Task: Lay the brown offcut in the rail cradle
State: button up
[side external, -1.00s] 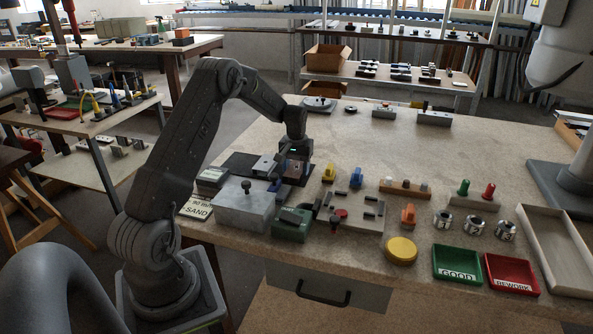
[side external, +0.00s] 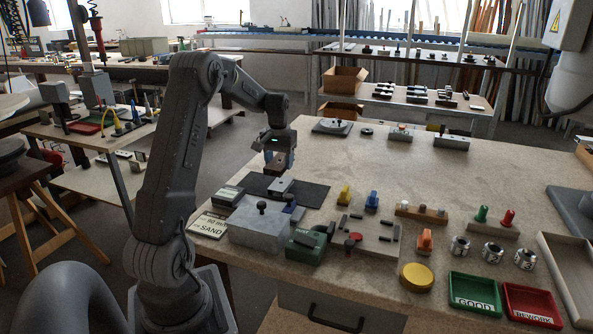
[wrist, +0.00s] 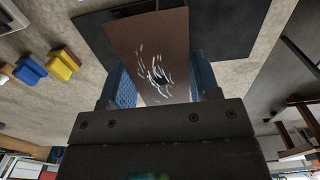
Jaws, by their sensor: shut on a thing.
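The brown offcut (wrist: 150,45) is a flat brown block with white scratch-like marks and a dark spot, filling the space between the blue fingers in the wrist view. My gripper (wrist: 160,88) is shut on it. In the side external view my gripper (side external: 279,158) points down over the dark mat (side external: 310,192), with the offcut small and mostly hidden between the fingers. A grey plate with several short dark bars (side external: 369,236), which looks like the rail cradle, lies on the bench to the front right of my gripper. I cannot see anything lying between its bars.
A small metal block (side external: 281,187) stands on the mat below my gripper. A grey block with a knob (side external: 258,225) and a green block (side external: 306,243) stand left of the plate. Yellow (side external: 345,194) and blue (side external: 372,200) pieces stand behind it.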

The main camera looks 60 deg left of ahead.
jog(key=shift+s+a+r, duration=0.2)
jog(key=shift+s+r, duration=0.15)
jog(key=shift+s, duration=0.1)
jog(key=shift+d+r, duration=0.15)
jog(key=w+d+r+m, duration=0.1)
jog(key=w+d+m, duration=0.25)
jog(key=d, duration=0.75)
jog(key=w+d+m, duration=0.3)
jog(key=d+m, duration=0.2)
jog(key=d, duration=0.6)
jog(key=w+d+r+m, duration=0.1)
jog(key=w+d+m, duration=0.3)
jog(key=d, duration=0.7)
jog(key=s+a+n, duration=0.1)
jog(key=a+n, duration=0.7)
jog(key=n, duration=0.7)
jog(key=s+a+n, duration=0.1)
jog(key=a+n, duration=0.6)
jog(key=n, duration=0.8)
send_over(371, 228)
jog(key=shift+n, duration=0.25)
notch_tip(371, 228, down, 6)
jog(key=shift+f, duration=2.05)
